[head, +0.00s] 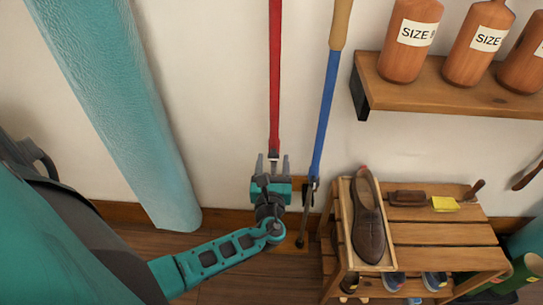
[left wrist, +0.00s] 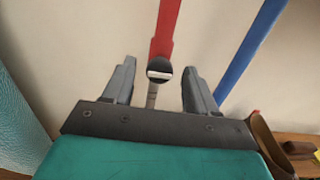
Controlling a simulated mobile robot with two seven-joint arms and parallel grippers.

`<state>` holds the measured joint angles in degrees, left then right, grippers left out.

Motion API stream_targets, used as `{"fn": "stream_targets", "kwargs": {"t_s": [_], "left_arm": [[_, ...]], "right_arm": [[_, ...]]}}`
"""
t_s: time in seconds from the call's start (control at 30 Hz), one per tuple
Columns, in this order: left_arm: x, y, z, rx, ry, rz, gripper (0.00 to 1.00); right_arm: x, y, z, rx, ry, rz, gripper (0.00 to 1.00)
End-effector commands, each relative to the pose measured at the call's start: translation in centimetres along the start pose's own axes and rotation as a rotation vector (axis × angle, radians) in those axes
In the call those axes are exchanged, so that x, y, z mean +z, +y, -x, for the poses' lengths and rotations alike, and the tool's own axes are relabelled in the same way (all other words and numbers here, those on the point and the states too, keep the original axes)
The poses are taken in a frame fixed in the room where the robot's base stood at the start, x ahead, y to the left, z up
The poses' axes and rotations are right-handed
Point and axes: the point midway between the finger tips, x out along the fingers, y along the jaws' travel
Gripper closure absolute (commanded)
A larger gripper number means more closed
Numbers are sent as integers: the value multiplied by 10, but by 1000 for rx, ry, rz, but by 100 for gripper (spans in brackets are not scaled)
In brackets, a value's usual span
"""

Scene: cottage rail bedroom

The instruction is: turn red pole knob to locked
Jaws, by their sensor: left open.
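The red pole (head: 275,75) stands upright against the pale wall, and its lower part also shows in the left wrist view (left wrist: 166,28). At its lower end is a dark round knob (left wrist: 159,70) with a pale bar across its face. My left gripper (head: 272,162) is at the pole's lower end with its fingers pointing up. In the left wrist view my left gripper (left wrist: 158,85) is open, with one finger on each side of the knob and a gap on both sides. Any lock marking is too small to read. My right gripper is not in view.
A blue pole (head: 325,115) leans close on the right. A shoe rack (head: 430,235) with a brown shoe (head: 369,222) stands at the right, below a wooden shelf (head: 455,92) with labelled bottle-like forms (head: 411,40). A large teal column (head: 125,110) is at the left.

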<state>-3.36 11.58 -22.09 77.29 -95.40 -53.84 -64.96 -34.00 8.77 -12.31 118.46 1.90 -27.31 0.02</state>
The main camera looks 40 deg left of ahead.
Motion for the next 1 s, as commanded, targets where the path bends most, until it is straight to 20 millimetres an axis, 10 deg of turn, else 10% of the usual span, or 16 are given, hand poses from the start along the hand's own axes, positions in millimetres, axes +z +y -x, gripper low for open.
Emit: {"fn": "stream_targets", "kwargs": {"t_s": [0.47, 1.0], "left_arm": [[0, -2, 3, 0, 1, 0, 43], [0, -2, 2, 0, 0, 0, 92]], "right_arm": [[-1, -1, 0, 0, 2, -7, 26], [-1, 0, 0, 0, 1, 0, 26]]}}
